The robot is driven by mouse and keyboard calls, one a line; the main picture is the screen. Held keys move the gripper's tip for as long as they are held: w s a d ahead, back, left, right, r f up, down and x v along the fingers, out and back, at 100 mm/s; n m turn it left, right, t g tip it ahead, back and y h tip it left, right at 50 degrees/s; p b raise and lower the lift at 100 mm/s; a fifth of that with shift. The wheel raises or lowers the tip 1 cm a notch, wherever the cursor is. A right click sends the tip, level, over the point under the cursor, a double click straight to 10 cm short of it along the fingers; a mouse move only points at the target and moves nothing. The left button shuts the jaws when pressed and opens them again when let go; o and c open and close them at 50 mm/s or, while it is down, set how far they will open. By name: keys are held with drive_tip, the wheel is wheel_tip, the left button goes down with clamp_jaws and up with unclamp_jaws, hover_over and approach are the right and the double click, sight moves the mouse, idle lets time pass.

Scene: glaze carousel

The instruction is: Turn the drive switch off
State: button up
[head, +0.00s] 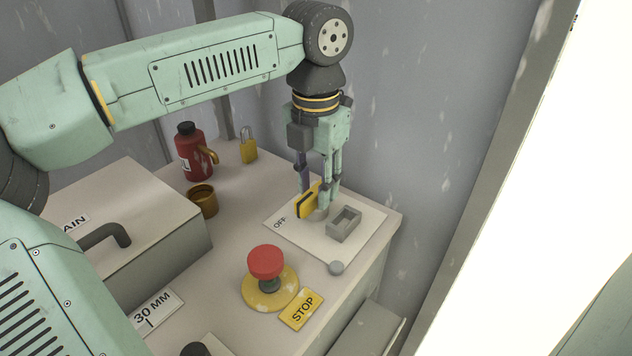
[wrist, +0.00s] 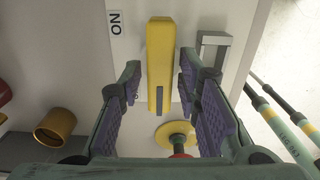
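The drive switch has a yellow bar handle (head: 307,202) on a pale plate (head: 287,238) at the back right of the bench. An OFF label (head: 280,222) is just left of the handle in the head view. In the wrist view the yellow handle (wrist: 160,60) runs lengthwise between my fingers, beside an ON label (wrist: 115,22) that appears inverted. My gripper (head: 318,198) points down over the switch, with one finger on each side of the handle. The wrist view shows gaps on both sides, so it is open. The fingers partly hide the handle in the head view.
A grey bracket (head: 344,224) stands right of the handle on the plate. A red stop button (head: 266,262) on a yellow base is in front. A brass cup (head: 203,201), red bottle (head: 194,152) and yellow padlock (head: 248,149) stand left. A wall is close behind.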

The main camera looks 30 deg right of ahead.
sight(316, 188)
drive_tip(key=shift+o, duration=0.7)
drive_tip(key=shift+r, duration=0.1)
wheel_tip(316, 188, up, 12)
idle(0.4)
